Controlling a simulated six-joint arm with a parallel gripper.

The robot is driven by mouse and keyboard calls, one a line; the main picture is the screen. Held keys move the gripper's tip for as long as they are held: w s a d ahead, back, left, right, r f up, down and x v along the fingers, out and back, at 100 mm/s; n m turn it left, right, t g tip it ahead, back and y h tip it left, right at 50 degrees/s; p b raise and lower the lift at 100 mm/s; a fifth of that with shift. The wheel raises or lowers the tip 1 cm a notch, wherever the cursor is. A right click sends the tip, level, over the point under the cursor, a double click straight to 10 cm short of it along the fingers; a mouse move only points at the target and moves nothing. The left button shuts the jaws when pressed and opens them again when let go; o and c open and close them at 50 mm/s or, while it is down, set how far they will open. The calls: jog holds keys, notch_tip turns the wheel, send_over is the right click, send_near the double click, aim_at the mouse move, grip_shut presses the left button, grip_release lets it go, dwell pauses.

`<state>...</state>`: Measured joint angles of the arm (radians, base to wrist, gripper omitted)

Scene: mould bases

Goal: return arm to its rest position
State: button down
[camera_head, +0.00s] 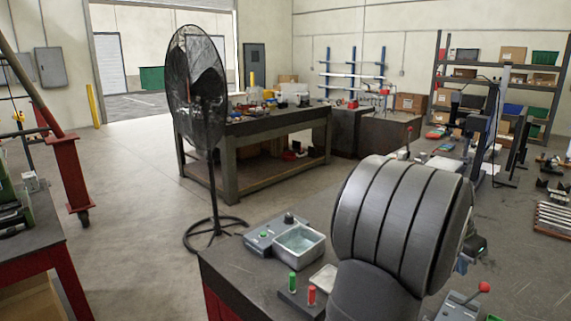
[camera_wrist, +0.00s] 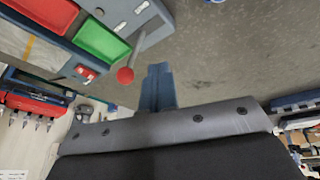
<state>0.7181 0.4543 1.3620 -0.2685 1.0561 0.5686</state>
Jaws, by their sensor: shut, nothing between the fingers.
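My arm (camera_head: 402,225) fills the right foreground of the head view, bent over the dark workbench (camera_head: 232,278). In the wrist view my gripper (camera_wrist: 158,72) shows as blue-grey fingers close together, shut with nothing between them. The grey bench surface lies beyond the fingertips. In the head view most of the gripper is hidden behind the arm.
In the wrist view a red-knobbed lever (camera_wrist: 125,75) stands just left of the fingers, by a green tray (camera_wrist: 102,40). In the head view a grey bin (camera_head: 299,246) and green and red posts stand left of my arm. A fan (camera_head: 197,90) stands beyond.

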jog(key=shift+w+a+f+n+g+h, duration=0.3)
jog(key=shift+w+a+f+g+h, duration=0.4)
jog(key=shift+w+a+g+h, duration=0.4)
jog(key=shift+s, duration=0.1)
jog(key=shift+d, duration=0.1)
